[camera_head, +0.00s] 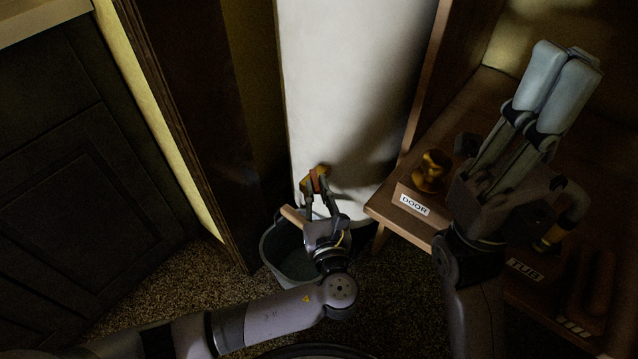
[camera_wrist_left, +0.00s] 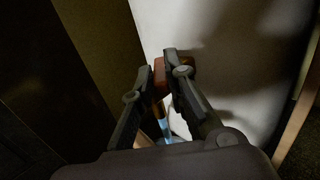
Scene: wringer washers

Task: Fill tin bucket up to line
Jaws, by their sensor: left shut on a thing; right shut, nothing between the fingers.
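The tin bucket (camera_head: 272,248) stands on the floor at the foot of a tall white surface (camera_head: 345,90). Its inside looks dark, and my left arm hides part of it; I cannot make out a line or the level in it. My left gripper (camera_head: 314,181) is above the bucket, shut on a red and yellow tap handle (camera_head: 306,184) in front of the white surface. The red end of the handle (camera_wrist_left: 160,70) shows between the fingertips in the left wrist view. A pale blue streak (camera_wrist_left: 164,128), possibly water, shows below it. My right gripper (camera_head: 571,65) is shut and empty, raised at the right.
A wooden shelf with a DOOR label (camera_head: 415,204) and a TUB label (camera_head: 525,270) is at the right. A golden knob-like object (camera_head: 432,170) sits on it. A dark panel (camera_head: 190,100) stands left of the bucket. Dark cabinets (camera_head: 75,170) fill the left. Speckled floor (camera_head: 170,285) is clear between.

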